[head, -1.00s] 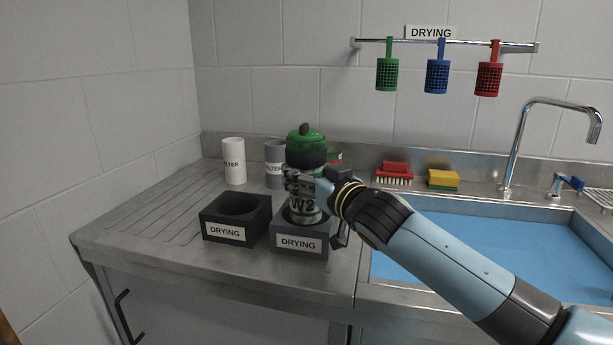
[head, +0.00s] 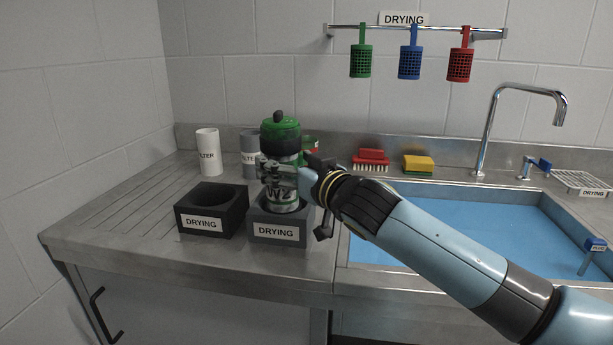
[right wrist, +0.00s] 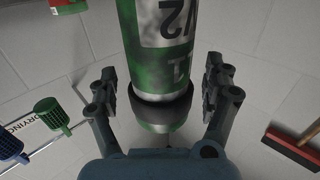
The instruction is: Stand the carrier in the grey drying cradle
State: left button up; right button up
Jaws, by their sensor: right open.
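The carrier (head: 281,148) is a green and pale canister marked W2 with a dark band and green cap. It stands upright in the grey drying cradle (head: 280,246), its lower end hidden inside. My right gripper (head: 272,174) is at the carrier's side, with its fingers around the carrier's middle. In the right wrist view the open fingers (right wrist: 162,85) stand on either side of the carrier (right wrist: 160,55), with gaps visible. My left gripper is not in view.
A black drying cradle (head: 212,222) stands just left. A white filter tube (head: 208,150) and a grey one (head: 250,148) stand behind. A red brush (head: 371,158) and yellow sponge (head: 418,164) lie behind the blue sink (head: 440,230).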

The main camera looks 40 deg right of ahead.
jog(key=s+b, duration=0.2)
jog(key=s, duration=0.8)
jog(key=shift+a+b, duration=0.3)
jog(key=shift+a, duration=0.05)
